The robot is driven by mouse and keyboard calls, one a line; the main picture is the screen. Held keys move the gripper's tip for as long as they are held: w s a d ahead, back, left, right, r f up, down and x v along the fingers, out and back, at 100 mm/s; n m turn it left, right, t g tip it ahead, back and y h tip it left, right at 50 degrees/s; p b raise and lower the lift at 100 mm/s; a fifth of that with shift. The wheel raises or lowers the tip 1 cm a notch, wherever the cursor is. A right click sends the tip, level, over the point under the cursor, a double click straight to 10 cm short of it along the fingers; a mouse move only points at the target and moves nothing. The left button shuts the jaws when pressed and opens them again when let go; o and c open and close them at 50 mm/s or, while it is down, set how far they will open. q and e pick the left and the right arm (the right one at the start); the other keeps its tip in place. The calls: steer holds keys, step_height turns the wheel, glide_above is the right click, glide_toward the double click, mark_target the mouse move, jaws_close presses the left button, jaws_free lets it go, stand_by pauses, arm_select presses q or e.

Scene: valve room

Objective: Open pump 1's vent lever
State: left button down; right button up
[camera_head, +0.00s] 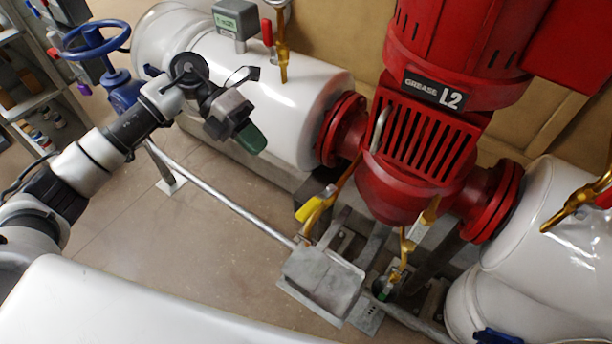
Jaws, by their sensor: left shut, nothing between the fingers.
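A red pump (420,160) with a plate reading "GREASE L2" stands at the right of centre between white pipes. No pump number is readable. Several small brass valves are near it. One with a yellow lever (311,207) is low at the pump's left. One with a red lever (267,32) stands on the left white pipe. I cannot tell which is the vent lever. My left gripper (246,132) is shut and empty, in front of the left pipe in the picture and apart from both levers. My right gripper is out of view.
A blue handwheel (95,40) is at the upper left, close to my left arm. A grey rail (215,190) runs to a metal plate (322,280) below the pump. A white pipe (545,240) is at the right. Shelves (35,90) stand far left. Floor shows between.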

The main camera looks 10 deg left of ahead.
mark_target(302, 209)
arm_select(q)
steer(key=s+d+f+m+y+p, duration=0.1)
steer(key=s+d+f+y+p, duration=0.1)
steer(key=s+d+f+p, duration=0.2)
steer(key=shift+s+d+f+p, duration=0.3)
steer(key=shift+s+d+f, duration=0.7)
steer(key=shift+d, duration=1.4)
steer(key=shift+w, duration=0.1)
steer(key=shift+s+d+f+g, duration=0.1)
steer(key=shift+s+d+g, duration=0.2)
steer(key=shift+s+d, duration=0.2)
